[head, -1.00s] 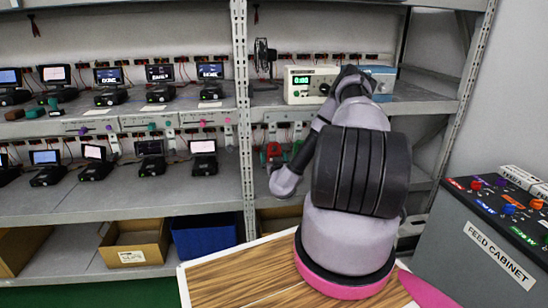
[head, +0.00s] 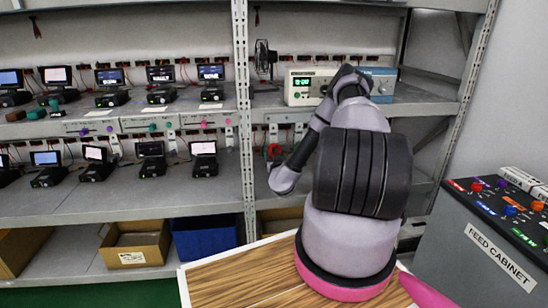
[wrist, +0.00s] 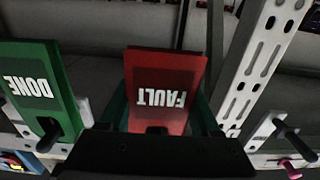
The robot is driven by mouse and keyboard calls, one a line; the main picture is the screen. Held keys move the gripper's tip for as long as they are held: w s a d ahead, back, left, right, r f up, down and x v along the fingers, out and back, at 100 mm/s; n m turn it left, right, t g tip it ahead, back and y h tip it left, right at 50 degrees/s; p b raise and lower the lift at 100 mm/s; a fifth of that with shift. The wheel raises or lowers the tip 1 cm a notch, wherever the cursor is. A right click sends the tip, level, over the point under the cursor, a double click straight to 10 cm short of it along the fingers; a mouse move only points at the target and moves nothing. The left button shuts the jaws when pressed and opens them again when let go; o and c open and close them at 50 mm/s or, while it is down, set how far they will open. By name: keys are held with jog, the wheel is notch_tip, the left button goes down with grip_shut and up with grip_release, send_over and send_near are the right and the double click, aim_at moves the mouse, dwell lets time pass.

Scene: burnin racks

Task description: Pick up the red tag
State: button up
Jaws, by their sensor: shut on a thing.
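The red tag (wrist: 166,75) stands in the middle of the wrist view, its white word FAULT upside down. My gripper (wrist: 162,117) is shut on it, with dark fingers at the tag's two sides. The tag's lower end meets the dark gripper body, and a dark peg-like shape shows there; I cannot tell whether the tag touches a peg.
A green DONE tag (wrist: 33,84) is close on the left, by a dark peg. A perforated rack post (wrist: 262,62) stands close on the right, with another peg (wrist: 295,138) beyond it. Shelves hold several small screen devices and a bench instrument (head: 305,86).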

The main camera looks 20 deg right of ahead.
jog(key=r+v, duration=0.2)
jog(key=v, duration=1.6)
jog(key=shift+r, duration=0.4)
jog(key=shift+s, duration=0.1)
jog(key=v, duration=0.7)
dwell(0.4)
jog(key=shift+s+a, duration=0.1)
dwell(1.0)
